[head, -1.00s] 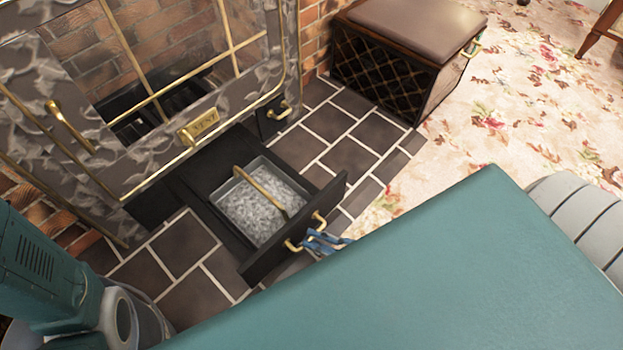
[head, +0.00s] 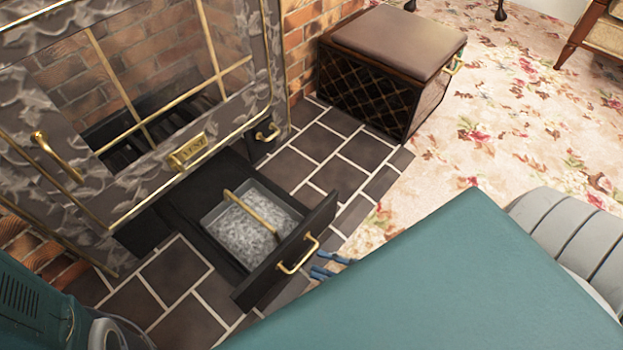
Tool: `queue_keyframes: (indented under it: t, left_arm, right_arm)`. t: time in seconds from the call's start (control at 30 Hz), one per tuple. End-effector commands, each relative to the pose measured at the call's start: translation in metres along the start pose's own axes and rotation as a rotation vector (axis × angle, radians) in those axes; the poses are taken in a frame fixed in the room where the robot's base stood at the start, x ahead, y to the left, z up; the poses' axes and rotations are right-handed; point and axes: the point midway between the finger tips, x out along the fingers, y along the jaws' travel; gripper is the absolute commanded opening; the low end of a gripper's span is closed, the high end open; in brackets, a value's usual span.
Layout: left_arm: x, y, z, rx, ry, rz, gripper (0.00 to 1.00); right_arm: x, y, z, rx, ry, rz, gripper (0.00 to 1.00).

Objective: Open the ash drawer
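The ash drawer (head: 262,283) is a black drawer pulled well out from under the stove. Inside it sits a metal ash pan (head: 217,213) full of grey ash, with a brass bar handle across it. The brass drawer handle (head: 299,258) is on the drawer's front face. My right gripper (head: 320,264) shows as two blue fingertips just right of this handle, spread apart with nothing between them and clear of the handle. The rest of it is hidden behind my teal body part. My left gripper is not in view.
The stove (head: 130,190) with a glass door and a brass vent plate (head: 187,152) stands at the left. A lattice-sided box with a padded top (head: 390,45) is at the back. Dark hearth tiles (head: 335,175) and a floral carpet (head: 500,130) are open on the right.

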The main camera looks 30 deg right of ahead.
Motion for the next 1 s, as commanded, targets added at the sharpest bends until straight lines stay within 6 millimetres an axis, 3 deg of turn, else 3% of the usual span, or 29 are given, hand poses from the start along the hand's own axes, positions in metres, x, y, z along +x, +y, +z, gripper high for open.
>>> queue_keyframes:
  t: [0.2, 0.4, 1.0]
  left_arm:
    - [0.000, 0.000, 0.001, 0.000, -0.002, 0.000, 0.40]
    - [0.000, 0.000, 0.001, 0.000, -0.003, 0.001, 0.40]
    - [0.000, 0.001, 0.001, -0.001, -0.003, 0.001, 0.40]
  right_arm:
    - [-0.048, -0.001, 0.000, -0.001, -0.001, -0.003, 0.35]
    - [-0.074, -0.001, -0.001, 0.000, 0.001, -0.001, 0.35]
    - [-0.081, 0.000, -0.001, 0.000, 0.001, 0.001, 0.35]
